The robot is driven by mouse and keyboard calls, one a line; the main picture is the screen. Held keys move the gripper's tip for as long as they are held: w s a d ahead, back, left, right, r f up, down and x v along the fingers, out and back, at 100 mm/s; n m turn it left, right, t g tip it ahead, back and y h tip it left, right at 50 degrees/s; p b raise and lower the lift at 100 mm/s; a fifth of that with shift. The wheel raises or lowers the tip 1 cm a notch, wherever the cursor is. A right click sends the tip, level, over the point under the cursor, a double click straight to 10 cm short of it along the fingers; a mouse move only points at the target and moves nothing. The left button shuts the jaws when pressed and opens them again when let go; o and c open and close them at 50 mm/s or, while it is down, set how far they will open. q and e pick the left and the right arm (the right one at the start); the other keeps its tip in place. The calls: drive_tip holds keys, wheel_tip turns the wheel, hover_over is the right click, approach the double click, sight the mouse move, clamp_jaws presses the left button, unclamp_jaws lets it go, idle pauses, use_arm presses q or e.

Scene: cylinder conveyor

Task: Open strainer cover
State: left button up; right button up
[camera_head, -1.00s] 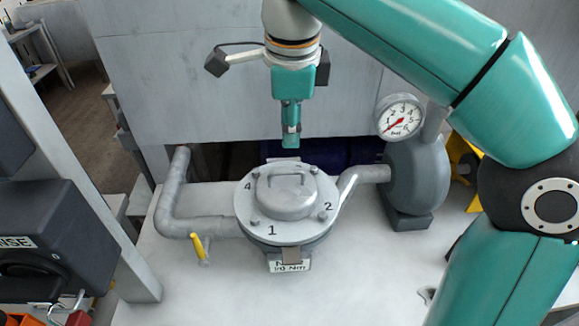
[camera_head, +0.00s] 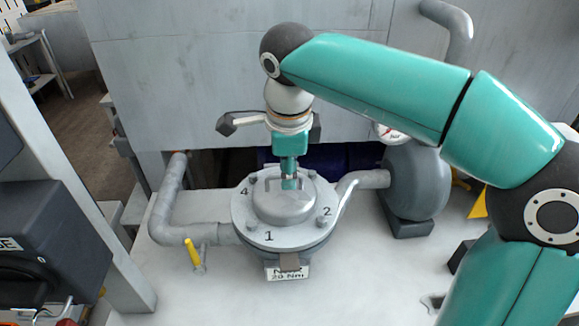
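The strainer (camera_head: 285,245) stands in the middle of the bench, with a round grey flanged cover (camera_head: 284,208) in place on top. The cover has a raised middle, a small handle and several bolts near its rim. The numbers 1, 2 and 4 are readable. My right gripper (camera_head: 289,178) comes down from above with a slim teal tool-like end. Its tip overlaps the cover's handle and back part; I cannot tell whether it touches. Whether it is open or shut is unclear. My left gripper is not in view.
A grey pipe with a yellow lever (camera_head: 193,253) joins at the left. A pump-like body (camera_head: 416,185) with a gauge (camera_head: 391,134) stands at the right, the gauge partly hidden by my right arm. A sign (camera_head: 288,272) hangs at the front. A dark switch box (camera_head: 42,245) is at left.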

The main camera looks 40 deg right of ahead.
clamp_jaws()
